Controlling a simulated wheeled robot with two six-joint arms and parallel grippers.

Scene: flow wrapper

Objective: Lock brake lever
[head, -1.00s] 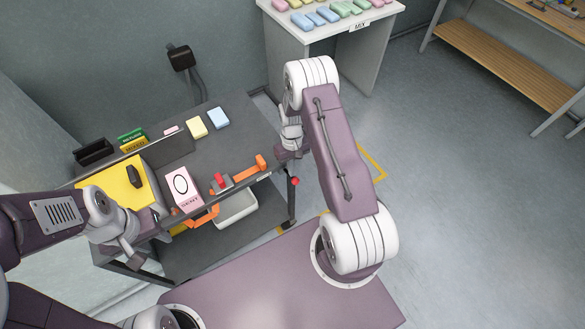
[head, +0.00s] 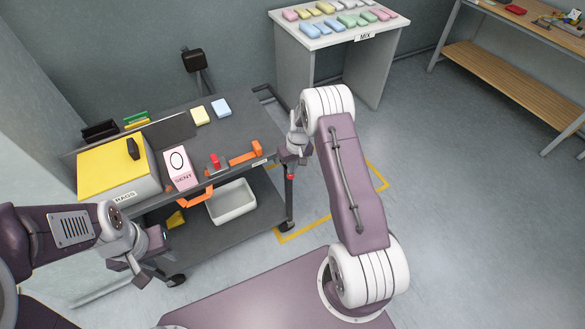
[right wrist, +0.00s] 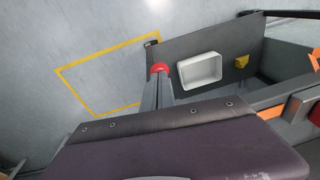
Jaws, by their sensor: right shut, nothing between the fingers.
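A small red ball knob (head: 290,177) shows at the cart's right front leg, below the top shelf. It fits the brake lever, but its shaft is hidden, so I cannot tell its position. My right gripper (head: 296,154) is shut and empty beside the cart's right front corner, just above the knob in the head view. In the right wrist view its fingers (right wrist: 158,92) are together, with the red knob (right wrist: 160,68) right at their tips. I cannot tell whether they touch. My left gripper (head: 130,276) hangs in front of the cart's left side; its fingers are unclear.
The cart's top (head: 236,132) holds a yellow-topped box (head: 112,165), a pink carton (head: 180,168) and an orange handle (head: 245,154). A white bin (head: 232,203) sits on the lower shelf. Yellow floor tape (head: 308,231) runs under the cart's right end. A table marked MIX (head: 340,38) stands behind.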

